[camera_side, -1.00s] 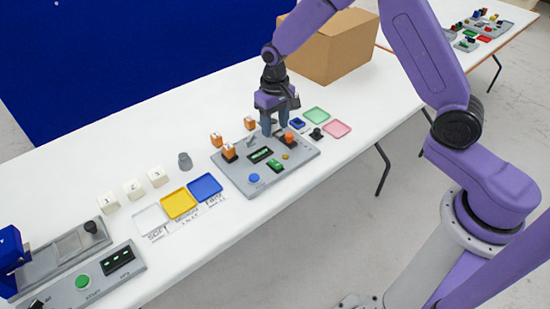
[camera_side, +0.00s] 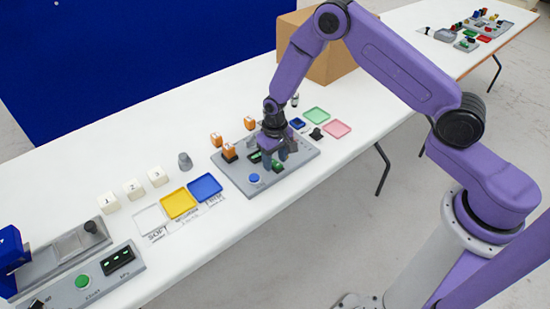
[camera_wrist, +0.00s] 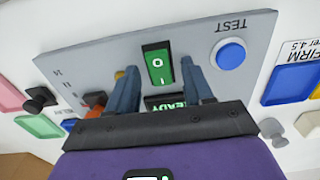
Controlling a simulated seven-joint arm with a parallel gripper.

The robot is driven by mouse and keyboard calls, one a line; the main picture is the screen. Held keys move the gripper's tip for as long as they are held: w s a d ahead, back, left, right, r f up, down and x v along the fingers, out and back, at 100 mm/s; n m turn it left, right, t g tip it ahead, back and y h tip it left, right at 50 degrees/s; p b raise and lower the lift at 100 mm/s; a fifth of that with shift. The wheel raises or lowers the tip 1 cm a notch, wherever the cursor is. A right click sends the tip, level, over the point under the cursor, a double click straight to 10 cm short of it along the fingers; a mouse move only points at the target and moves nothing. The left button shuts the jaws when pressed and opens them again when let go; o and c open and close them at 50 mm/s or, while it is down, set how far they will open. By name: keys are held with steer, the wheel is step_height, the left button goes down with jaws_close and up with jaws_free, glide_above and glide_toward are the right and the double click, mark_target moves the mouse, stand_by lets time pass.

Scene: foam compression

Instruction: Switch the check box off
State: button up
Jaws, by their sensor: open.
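The check box (camera_side: 236,175) is a flat grey panel on the white table. In the wrist view it (camera_wrist: 90,58) carries a green rocker switch (camera_wrist: 158,63) marked O and I, a blue button (camera_wrist: 230,54) labelled TEST, and a display (camera_wrist: 165,102) with green lit letters, partly hidden, reading about "READY". My gripper (camera_side: 273,163) is low over the panel. In the wrist view my gripper (camera_wrist: 159,85) is open and empty, one finger on each side of the switch. I cannot tell whether the fingers touch the panel.
An orange knob (camera_wrist: 95,99) sits beside one finger. Orange-topped blocks (camera_side: 217,139) stand at the panel's back edge. Yellow (camera_side: 178,203) and blue (camera_side: 204,187) trays lie to the left, green (camera_side: 316,114) and pink (camera_side: 337,128) ones to the right. A cardboard box (camera_side: 334,66) stands behind.

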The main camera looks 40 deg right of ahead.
mark_target(280, 166)
jaws_close()
steer(key=shift+s+t, duration=0.15)
steer(key=shift+t, duration=0.45)
jaws_free()
steer(key=shift+r, duration=0.15)
step_height(280, 166, up, 17)
steer(key=s, duration=0.2)
stand_by(0.6)
